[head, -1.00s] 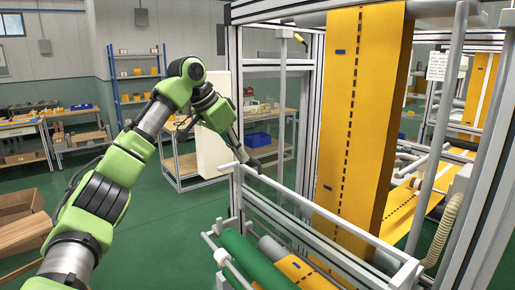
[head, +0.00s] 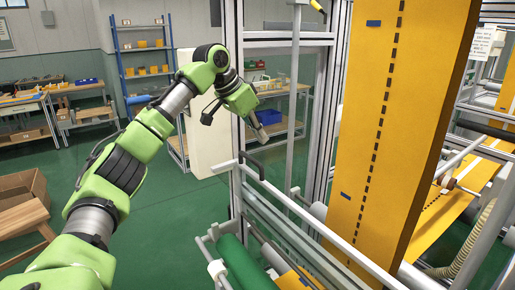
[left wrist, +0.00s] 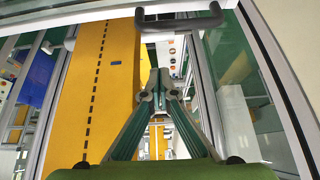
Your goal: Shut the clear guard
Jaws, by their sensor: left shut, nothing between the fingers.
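The clear guard is a see-through panel in a pale metal frame, with its top rail (head: 310,218) running from the left post down to the lower right. A dark bar handle (head: 252,164) sits near the rail's left end. The handle (left wrist: 180,21) crosses the top of the left wrist view, beyond my fingertips. My left gripper (head: 264,138) is shut and empty, pointing down just above the handle, apparently apart from it. In the left wrist view my left gripper's fingers (left wrist: 163,84) meet at their tips. How far the guard stands open is hard to tell. My right gripper is not in view.
A wide orange felt web (head: 385,120) hangs behind the guard, inside the metal machine frame. A green roller (head: 238,262) lies below the rail. Shelving with a blue bin (head: 268,117) stands behind my left arm. Open green floor lies to the left, with a cardboard box (head: 22,188).

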